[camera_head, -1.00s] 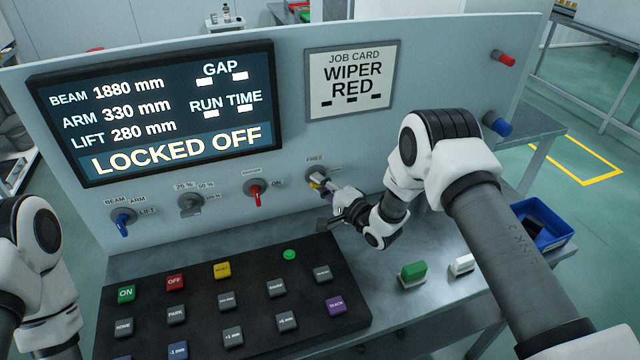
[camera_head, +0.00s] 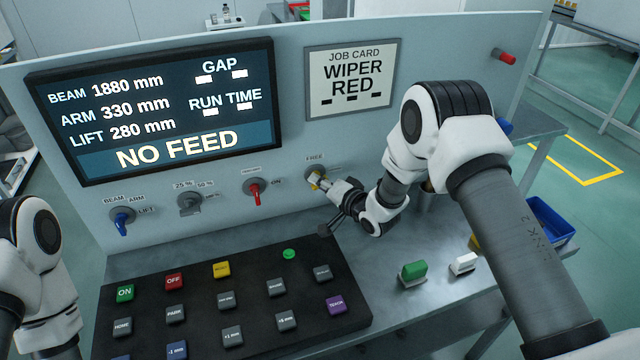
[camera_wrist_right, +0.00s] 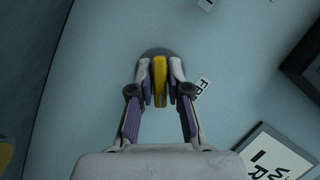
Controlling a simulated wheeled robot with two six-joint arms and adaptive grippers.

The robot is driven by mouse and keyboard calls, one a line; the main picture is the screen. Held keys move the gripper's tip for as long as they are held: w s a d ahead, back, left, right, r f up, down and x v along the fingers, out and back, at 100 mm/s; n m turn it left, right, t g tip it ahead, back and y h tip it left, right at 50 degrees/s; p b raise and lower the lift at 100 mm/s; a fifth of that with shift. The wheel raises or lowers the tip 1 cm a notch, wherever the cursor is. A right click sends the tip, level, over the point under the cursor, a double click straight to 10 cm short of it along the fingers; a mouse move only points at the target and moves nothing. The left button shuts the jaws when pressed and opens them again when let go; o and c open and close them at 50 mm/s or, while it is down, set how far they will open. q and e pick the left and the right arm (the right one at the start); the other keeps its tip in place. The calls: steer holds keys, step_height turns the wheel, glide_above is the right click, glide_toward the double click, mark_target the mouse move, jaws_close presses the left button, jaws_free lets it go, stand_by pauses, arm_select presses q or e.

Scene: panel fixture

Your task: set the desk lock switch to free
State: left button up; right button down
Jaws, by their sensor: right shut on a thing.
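The desk lock switch (camera_head: 315,179) is a yellow lever on a round grey base, on the upright panel below the job card. A FREE label (camera_head: 314,158) sits above it. In the right wrist view the yellow lever (camera_wrist_right: 160,80) stands between my two fingers, near the FREE label (camera_wrist_right: 203,87). My right gripper (camera_head: 325,183) is shut on the lever. In the head view the fingers and wrist hide part of the switch and the label to its right. The screen (camera_head: 160,110) reads NO FEED. My left arm shows at the left edge; its gripper is out of view.
To the left are a red-handled switch (camera_head: 255,190), a grey knob (camera_head: 190,202) and a blue-handled switch (camera_head: 122,221). A black keypad (camera_head: 255,262) lies on the desk below. Green (camera_head: 413,271) and white (camera_head: 463,264) blocks and a blue bin (camera_head: 553,222) are to the right.

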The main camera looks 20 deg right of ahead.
steer(key=n+h+b, duration=0.1)
steer(key=n+h, duration=0.1)
steer(key=n, duration=0.2)
steer(key=shift+g, duration=0.4)
steer(key=n+h+b, duration=0.2)
steer(key=n+h, duration=0.1)
steer(key=shift+n+b, duration=0.35)
steer(key=shift+n, duration=0.05)
steer(key=c, duration=1.2)
jaws_free()
steer(key=v, duration=1.1)
steer(key=shift+s+r, duration=0.2)
steer(key=shift+s, duration=0.15)
